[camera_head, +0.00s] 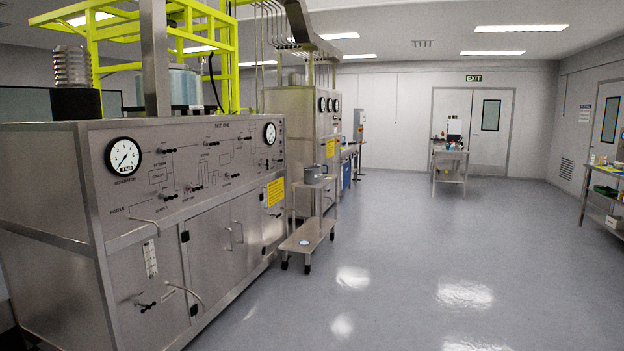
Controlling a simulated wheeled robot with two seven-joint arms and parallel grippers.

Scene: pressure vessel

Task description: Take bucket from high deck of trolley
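A small steel trolley (306,238) stands on the floor beside the large steel machine, left of the picture's middle and some distance away. It has a low deck near the floor and a smaller high deck (326,184) behind it. A small grey metal bucket (312,174) sits upright on the high deck. A small round light disc (304,243) lies on the low deck. Neither of my grippers shows in this view.
A large steel control cabinet (200,240) with gauges, valves and doors fills the left side. A second steel cabinet (305,130) stands behind the trolley. Tables stand at the back (449,156) and far right (607,173). The middle and right floor is clear.

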